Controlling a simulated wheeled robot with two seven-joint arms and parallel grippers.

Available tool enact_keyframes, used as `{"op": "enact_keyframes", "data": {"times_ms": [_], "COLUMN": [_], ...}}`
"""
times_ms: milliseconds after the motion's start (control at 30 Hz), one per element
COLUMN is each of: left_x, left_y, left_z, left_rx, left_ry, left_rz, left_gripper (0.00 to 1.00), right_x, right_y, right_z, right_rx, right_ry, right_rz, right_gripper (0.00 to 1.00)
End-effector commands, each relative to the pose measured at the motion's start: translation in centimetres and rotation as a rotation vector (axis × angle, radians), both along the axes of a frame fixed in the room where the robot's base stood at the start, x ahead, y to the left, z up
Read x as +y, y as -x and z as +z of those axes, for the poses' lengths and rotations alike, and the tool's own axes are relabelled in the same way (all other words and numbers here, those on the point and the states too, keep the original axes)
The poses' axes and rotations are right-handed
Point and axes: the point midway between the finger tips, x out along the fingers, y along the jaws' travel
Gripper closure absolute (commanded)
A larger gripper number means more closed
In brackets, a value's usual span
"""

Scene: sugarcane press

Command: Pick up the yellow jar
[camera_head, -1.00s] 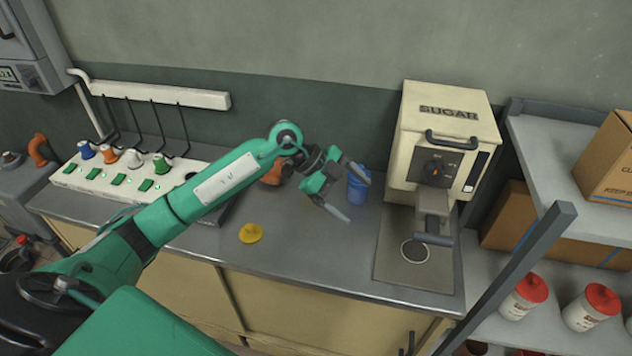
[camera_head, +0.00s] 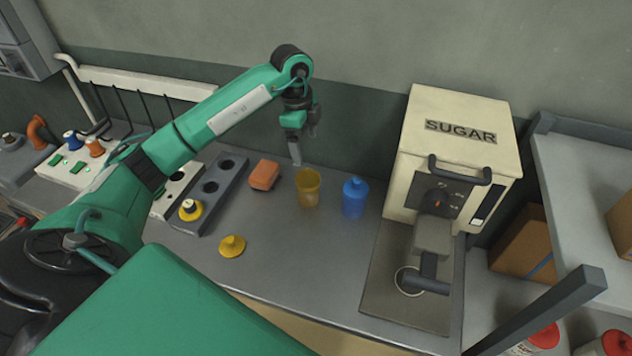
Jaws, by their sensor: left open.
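The yellow jar (camera_head: 307,190) is a translucent, open-topped amber cup standing upright on the grey counter. My left gripper (camera_head: 303,145) hangs down just above and behind the jar's left side in the picture, open and empty. Its fingers look apart from the jar, though the exact gap in depth is hard to judge. My right gripper is not in view.
A blue jar (camera_head: 355,198) stands close right of the yellow jar, and an orange block (camera_head: 264,175) lies to its left. A yellow lid (camera_head: 232,246) lies nearer the front. A grey holder (camera_head: 217,187) and the sugar machine (camera_head: 450,155) flank the area.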

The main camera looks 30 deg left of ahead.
Motion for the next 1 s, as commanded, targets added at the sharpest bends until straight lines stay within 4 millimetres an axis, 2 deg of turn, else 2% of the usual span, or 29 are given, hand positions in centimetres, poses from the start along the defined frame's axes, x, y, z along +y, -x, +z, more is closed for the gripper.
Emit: {"op": "enact_keyframes", "data": {"times_ms": [100,300,367,567,700,900,1000], "left_x": [-0.2,-0.7,-0.8,-0.9,-0.8,-0.8,-0.9], "left_y": [0.1,0.0,-0.1,-0.1,0.2,0.1,0.1], "left_z": [-1.9,-5.8,-6.7,-8.2,-9.7,-12.6,-13.3], "left_rx": [0.006,0.005,0.003,0.001,0.005,0.003,0.001], "left_ry": [0.0,0.002,0.002,0.001,0.002,0.003,0.002], "left_rz": [-0.001,-0.002,-0.001,-0.002,-0.002,-0.001,-0.002], "left_gripper": [0.14,0.14,0.14,0.14,0.14,0.14,0.14], "right_x": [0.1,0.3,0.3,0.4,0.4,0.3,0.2], "right_y": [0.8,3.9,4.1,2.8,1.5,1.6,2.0], "right_z": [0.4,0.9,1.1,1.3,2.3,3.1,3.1], "right_rx": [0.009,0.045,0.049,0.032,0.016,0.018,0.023], "right_ry": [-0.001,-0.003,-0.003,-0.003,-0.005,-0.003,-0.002], "right_rz": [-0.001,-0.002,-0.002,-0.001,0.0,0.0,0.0], "right_gripper": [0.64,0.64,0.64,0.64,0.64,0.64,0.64]}}
